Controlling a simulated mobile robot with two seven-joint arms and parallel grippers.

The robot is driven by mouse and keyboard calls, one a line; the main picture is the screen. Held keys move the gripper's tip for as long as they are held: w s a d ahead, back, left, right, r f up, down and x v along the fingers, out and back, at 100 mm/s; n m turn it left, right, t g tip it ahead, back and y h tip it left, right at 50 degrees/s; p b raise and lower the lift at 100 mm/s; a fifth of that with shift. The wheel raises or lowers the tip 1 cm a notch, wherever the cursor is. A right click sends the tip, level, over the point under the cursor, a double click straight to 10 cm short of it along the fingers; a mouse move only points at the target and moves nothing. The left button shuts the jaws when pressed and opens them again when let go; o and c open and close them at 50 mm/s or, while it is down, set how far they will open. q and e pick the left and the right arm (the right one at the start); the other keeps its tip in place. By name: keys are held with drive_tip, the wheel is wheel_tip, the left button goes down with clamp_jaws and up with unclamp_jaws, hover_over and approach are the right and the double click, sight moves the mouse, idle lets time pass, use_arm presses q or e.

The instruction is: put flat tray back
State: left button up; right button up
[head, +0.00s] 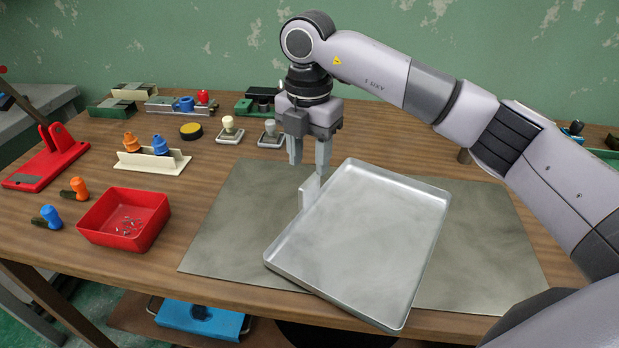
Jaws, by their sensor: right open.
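The flat tray (362,245) is a shallow, empty, silver metal tray. It lies at an angle on a grey mat (232,238), and its near corner reaches the table's front edge. My right gripper (309,168) is open and points down at the tray's far left edge. A small upright pale tab (309,191) stands at that edge, just below the fingers. I cannot tell whether the fingers touch it. My left gripper is not in view.
A red bin (124,219) with small bits, orange and blue handled tools (76,189), and a red stand (47,160) are at the left. Holders and stamps (229,130) line the back. A blue item (201,318) lies below the table. The mat's left part is clear.

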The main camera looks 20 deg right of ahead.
drive_tip(key=shift+r, duration=2.35)
